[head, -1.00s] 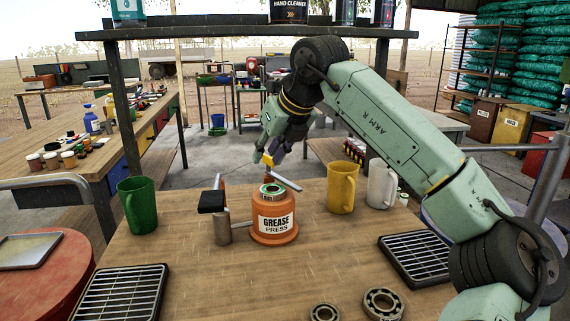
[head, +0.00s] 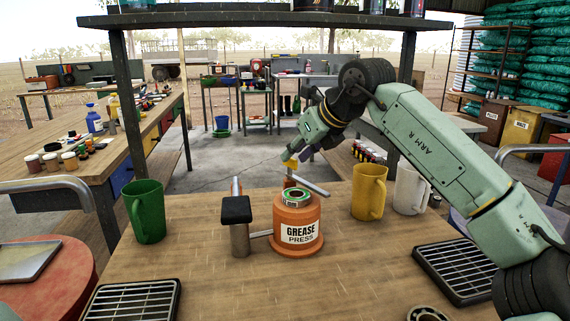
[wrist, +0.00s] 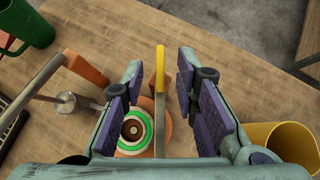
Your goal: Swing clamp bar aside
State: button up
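The orange grease press (head: 298,222) stands upright on the workbench with a green-ringed opening (wrist: 135,130) on top. The grey clamp bar (head: 308,187) runs above and behind this top. In the wrist view the bar's yellow tip (wrist: 160,68) lies between my fingers. A metal post with a black cap (head: 236,210) stands left of the press, joined to it by a thin rod. My gripper (head: 297,158) is just above and behind the press; in the wrist view its purple-padded fingers (wrist: 162,95) are apart, with a gap on both sides of the bar.
A green mug (head: 149,212) stands at the left. A yellow mug (head: 369,192) and a white mug (head: 409,190) stand right of the press, the yellow one near my right finger. Black grates (head: 458,270) lie on both sides. The bench front centre is clear.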

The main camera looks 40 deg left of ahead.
aim_at(284, 164)
jog(key=x, duration=0.7)
jog(key=shift+p, duration=0.4)
jog(key=shift+c, duration=0.5)
grip_shut()
